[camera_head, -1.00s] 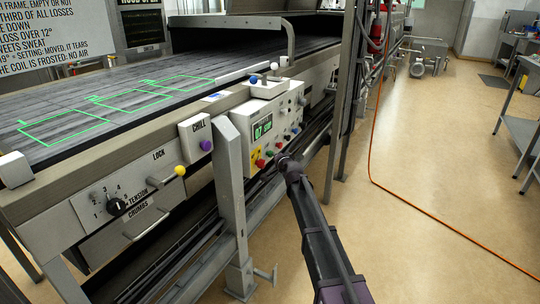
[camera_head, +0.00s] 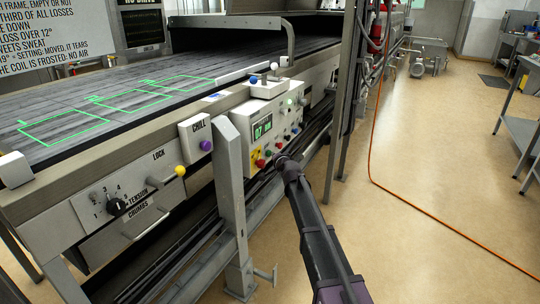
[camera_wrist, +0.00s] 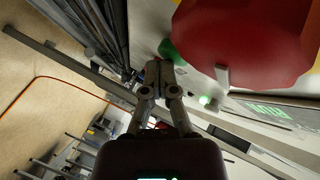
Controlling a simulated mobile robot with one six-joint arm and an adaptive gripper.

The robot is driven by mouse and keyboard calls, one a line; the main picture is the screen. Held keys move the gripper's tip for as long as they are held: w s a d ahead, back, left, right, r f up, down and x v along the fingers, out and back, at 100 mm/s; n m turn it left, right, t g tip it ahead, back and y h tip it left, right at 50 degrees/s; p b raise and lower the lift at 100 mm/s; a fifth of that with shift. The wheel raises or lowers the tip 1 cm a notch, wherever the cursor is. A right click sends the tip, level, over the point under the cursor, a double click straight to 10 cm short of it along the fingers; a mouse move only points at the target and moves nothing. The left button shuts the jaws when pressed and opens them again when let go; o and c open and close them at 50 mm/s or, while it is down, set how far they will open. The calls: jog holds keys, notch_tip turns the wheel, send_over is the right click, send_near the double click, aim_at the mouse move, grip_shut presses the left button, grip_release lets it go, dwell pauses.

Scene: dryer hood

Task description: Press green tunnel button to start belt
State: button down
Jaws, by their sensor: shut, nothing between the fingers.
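The control panel (camera_head: 248,146) is a pale box on the belt machine's side, with a green-digit display and several coloured buttons. My gripper (camera_head: 281,160) is shut and empty, with its tips close to the panel's lower front. In the wrist view, the green button (camera_wrist: 168,49) lies just beyond the closed fingertips (camera_wrist: 158,64), partly hidden by them. I cannot tell whether they touch it. A large red knob (camera_wrist: 240,45) fills the upper right there, close to the camera. The dark belt (camera_head: 100,97) carries green outlined rectangles.
A grey upright leg (camera_head: 232,200) stands left of the panel, and a metal post (camera_head: 341,110) stands to its right. A yellow knob (camera_head: 180,170) and a purple knob (camera_head: 206,145) project nearby. An orange hose (camera_head: 430,220) crosses the open floor at right.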

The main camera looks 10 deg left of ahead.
jog(key=shift+a, duration=0.15)
dwell(0.6)
jog(key=shift+s+d, duration=0.2)
jog(key=shift+d, duration=0.4)
jog(key=shift+s+d, duration=0.15)
jog(key=shift+d, duration=0.45)
jog(key=shift+s+d, duration=0.3)
jog(key=shift+d, duration=0.5)
jog(key=shift+s+d, duration=0.25)
jog(key=shift+d, duration=0.5)
jog(key=shift+s+d, duration=0.3)
jog(key=shift+d, duration=0.5)
